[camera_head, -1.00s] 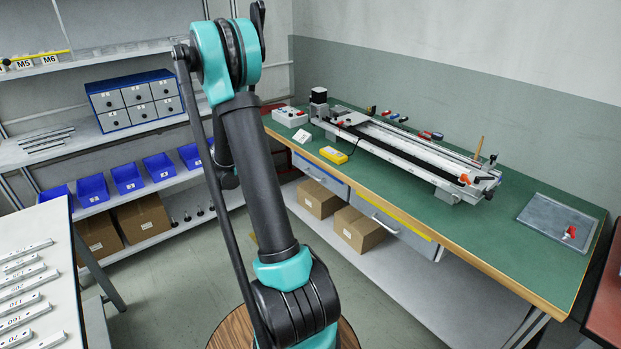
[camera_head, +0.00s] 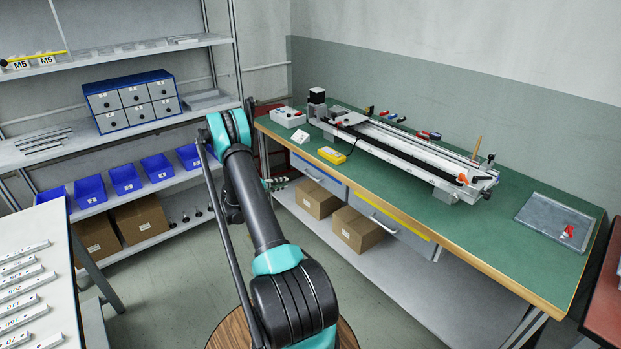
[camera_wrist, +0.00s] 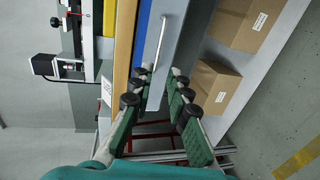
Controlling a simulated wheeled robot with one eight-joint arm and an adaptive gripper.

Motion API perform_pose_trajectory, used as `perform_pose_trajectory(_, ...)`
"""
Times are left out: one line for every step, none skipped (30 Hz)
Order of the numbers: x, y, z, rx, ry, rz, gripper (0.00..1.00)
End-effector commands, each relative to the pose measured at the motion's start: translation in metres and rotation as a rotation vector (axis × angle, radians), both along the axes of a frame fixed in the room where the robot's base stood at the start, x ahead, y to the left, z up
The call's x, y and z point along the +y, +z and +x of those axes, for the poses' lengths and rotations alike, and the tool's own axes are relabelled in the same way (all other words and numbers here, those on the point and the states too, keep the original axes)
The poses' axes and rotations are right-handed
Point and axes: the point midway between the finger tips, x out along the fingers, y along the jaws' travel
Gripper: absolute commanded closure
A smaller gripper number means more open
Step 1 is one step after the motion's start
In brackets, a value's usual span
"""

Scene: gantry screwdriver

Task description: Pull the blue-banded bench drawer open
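The blue-banded drawer (camera_head: 321,175) is the left one of two under the green bench and looks shut. Its blue band (camera_wrist: 143,32) and slim bar handle (camera_wrist: 157,45) show in the wrist view, where the picture is turned sideways. My gripper (camera_wrist: 162,74) is open, with its two fingers apart and nothing seen held between them. The fingertips are near one end of the handle; I cannot tell whether they touch it. In the head view my gripper (camera_head: 283,182) is small, just left of the drawer front, and partly behind my arm.
The yellow-banded drawer (camera_head: 396,219) is to the right under the bench (camera_head: 480,235). Cardboard boxes (camera_head: 357,230) stand on the shelf below. A rack with blue bins (camera_head: 125,179) stands at the left. The floor (camera_head: 180,270) between rack and bench is clear.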

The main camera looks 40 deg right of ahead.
Motion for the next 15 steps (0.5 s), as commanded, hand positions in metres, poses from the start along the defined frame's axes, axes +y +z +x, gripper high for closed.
perform_pose_trajectory(-0.006, -0.001, 0.000, 0.000, -0.002, 0.000, 0.83)
perform_pose_trajectory(-0.009, -0.002, 0.000, 0.000, -0.003, 0.000, 0.83)
perform_pose_trajectory(-0.014, -0.003, 0.001, -0.001, -0.002, 0.000, 0.83)
perform_pose_trajectory(-0.019, -0.004, 0.001, 0.000, -0.002, 0.001, 0.83)
perform_pose_trajectory(-0.025, -0.005, 0.001, 0.000, -0.003, 0.001, 0.83)
perform_pose_trajectory(-0.032, -0.007, 0.002, 0.000, -0.004, 0.001, 0.83)
perform_pose_trajectory(-0.038, -0.008, 0.002, 0.000, -0.003, 0.001, 0.83)
perform_pose_trajectory(-0.044, -0.009, 0.003, 0.000, -0.003, 0.001, 0.83)
perform_pose_trajectory(-0.052, -0.010, 0.003, 0.001, -0.004, 0.001, 0.83)
perform_pose_trajectory(-0.057, -0.012, 0.003, 0.001, -0.003, 0.001, 0.83)
perform_pose_trajectory(-0.063, -0.013, 0.004, 0.000, -0.002, 0.001, 0.83)
perform_pose_trajectory(-0.071, -0.015, 0.005, 0.001, -0.003, 0.001, 0.83)
perform_pose_trajectory(-0.077, -0.016, 0.005, 0.001, -0.003, 0.001, 0.83)
perform_pose_trajectory(-0.082, -0.017, 0.006, 0.001, -0.003, 0.001, 0.83)
perform_pose_trajectory(-0.090, -0.019, 0.006, 0.000, -0.002, 0.001, 0.83)
